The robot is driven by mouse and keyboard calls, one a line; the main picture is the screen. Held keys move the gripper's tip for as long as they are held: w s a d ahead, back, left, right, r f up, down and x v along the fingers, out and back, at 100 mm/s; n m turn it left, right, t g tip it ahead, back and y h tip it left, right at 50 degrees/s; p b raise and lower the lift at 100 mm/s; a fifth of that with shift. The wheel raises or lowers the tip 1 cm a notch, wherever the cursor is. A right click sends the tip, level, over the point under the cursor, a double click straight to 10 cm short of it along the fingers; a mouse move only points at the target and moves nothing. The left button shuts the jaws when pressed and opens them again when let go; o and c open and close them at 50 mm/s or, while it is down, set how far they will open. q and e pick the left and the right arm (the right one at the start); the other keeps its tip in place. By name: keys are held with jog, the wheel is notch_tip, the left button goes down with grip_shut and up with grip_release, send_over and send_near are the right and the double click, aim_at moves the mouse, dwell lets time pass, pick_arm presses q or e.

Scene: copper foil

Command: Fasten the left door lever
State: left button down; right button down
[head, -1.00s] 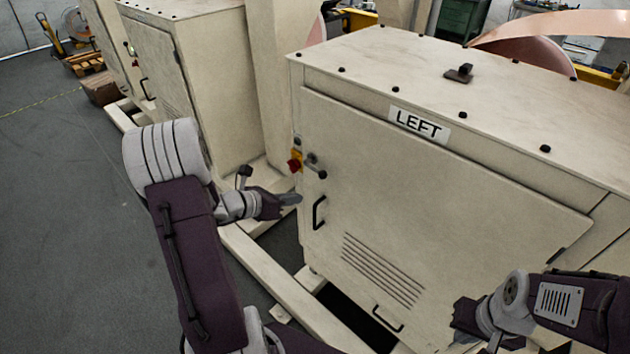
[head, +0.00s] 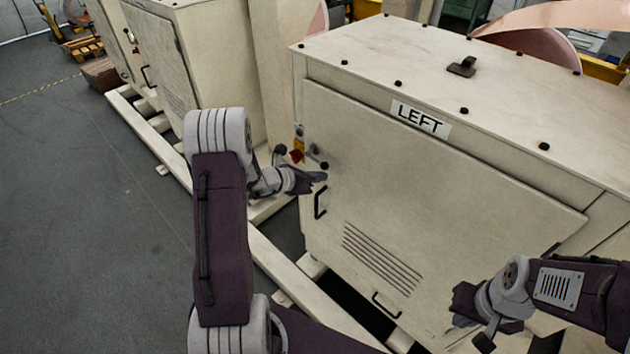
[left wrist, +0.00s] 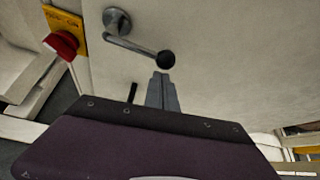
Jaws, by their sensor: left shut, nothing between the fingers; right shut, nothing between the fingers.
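The cabinet door (head: 440,185) marked LEFT (head: 420,119) is closed flat in its frame. The door lever (head: 317,157) is a grey metal arm with a black ball knob on the door's left edge. In the left wrist view the lever (left wrist: 130,43) slants from its round pivot at upper left down to the knob (left wrist: 166,59) at right. My left gripper (head: 320,176) is shut and empty, just below the knob; its fingertips (left wrist: 161,76) look close to it, and contact is unclear. My right gripper (head: 458,300) is shut and empty in front of the door's lower right.
A black door handle (head: 320,202) is below the lever. Floor at left is clear.

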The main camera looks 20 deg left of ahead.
pick_arm(q)
jog(key=shift+r, duration=0.25)
jog(key=shift+w, duration=0.1)
jog(key=shift+r+n+h+p, duration=0.3)
jog(key=shift+r+p, duration=0.05)
jog(key=shift+p, duration=0.25)
